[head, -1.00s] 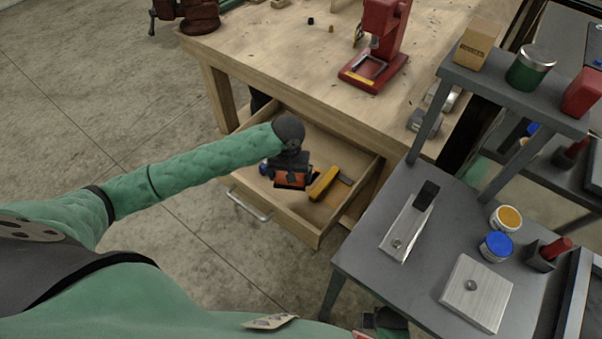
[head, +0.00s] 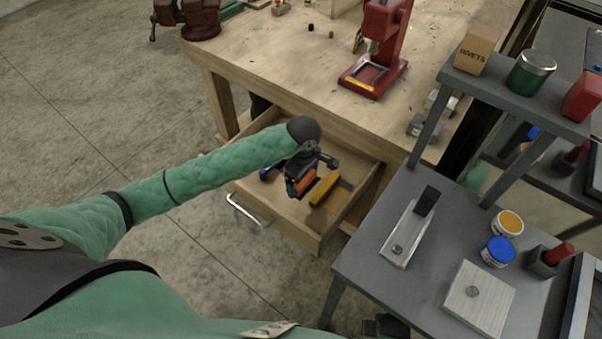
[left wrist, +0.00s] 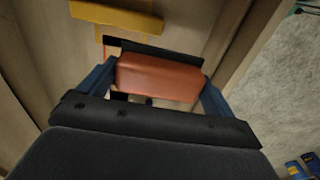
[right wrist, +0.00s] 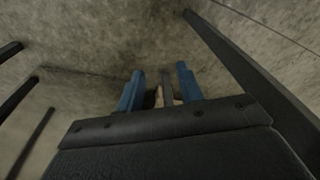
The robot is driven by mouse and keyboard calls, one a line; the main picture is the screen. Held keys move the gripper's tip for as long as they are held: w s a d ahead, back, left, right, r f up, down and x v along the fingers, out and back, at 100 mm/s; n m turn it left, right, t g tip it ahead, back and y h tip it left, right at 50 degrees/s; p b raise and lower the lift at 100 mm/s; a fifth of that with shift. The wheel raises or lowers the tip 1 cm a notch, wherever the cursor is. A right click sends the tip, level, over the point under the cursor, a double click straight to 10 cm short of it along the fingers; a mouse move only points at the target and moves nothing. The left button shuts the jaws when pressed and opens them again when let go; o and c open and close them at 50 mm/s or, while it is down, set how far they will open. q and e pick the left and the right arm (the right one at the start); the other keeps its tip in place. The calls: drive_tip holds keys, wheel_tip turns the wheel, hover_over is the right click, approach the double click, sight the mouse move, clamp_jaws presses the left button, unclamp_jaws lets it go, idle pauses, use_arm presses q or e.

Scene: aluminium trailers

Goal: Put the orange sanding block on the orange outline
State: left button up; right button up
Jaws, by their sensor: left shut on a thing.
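The orange sanding block (left wrist: 160,79) is between the blue fingers of my left gripper (left wrist: 155,88), which is shut on it. In the head view, my left gripper (head: 302,180) is over the open drawer (head: 312,236), with the orange block (head: 306,182) beside a yellow block (head: 323,190). The left wrist view shows the yellow block (left wrist: 117,15) just beyond a dark bar on the orange block's far side. Thin yellow and red lines show near them; I cannot make out a full orange outline. My right gripper (right wrist: 160,75) is open, its fingers apart over the floor.
The wooden workbench (head: 285,60) carries a red press (head: 378,60). A grey shelf cart (head: 360,255) stands close to the drawer's right, holding tins and metal plates. The drawer's walls and handle (head: 245,210) border the space around my left gripper.

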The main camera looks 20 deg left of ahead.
use_arm(q)
drive_tip(key=w+a+f, duration=0.1)
drive_tip(key=w+f, duration=0.1)
drive_tip(key=w, duration=0.1)
drive_tip(key=w+a+f+p, duration=0.1)
drive_tip(key=w+f, duration=0.1)
drive_tip(key=w, duration=0.1)
drive_tip(key=w+a+f+p, duration=0.1)
drive_tip(key=w+f, duration=0.1)
drive_tip(key=w, duration=0.1)
drive_tip(key=shift+w+a, duration=0.3)
drive_tip(key=shift+f+p, duration=0.85)
drive_tip(key=shift+f, duration=1.25)
use_arm(e)
wheel_tip(320, 180, down, 12)
drive_tip(key=s+d, duration=0.2)
drive_tip(key=shift+s+d+r, duration=0.15)
drive_tip(key=shift+s+d, duration=0.15)
drive_tip(key=shift+s, duration=0.1)
use_arm(q)
drive_tip(key=o, duration=0.7)
drive_tip(key=shift+f, duration=0.1)
drive_tip(key=shift+o, duration=0.3)
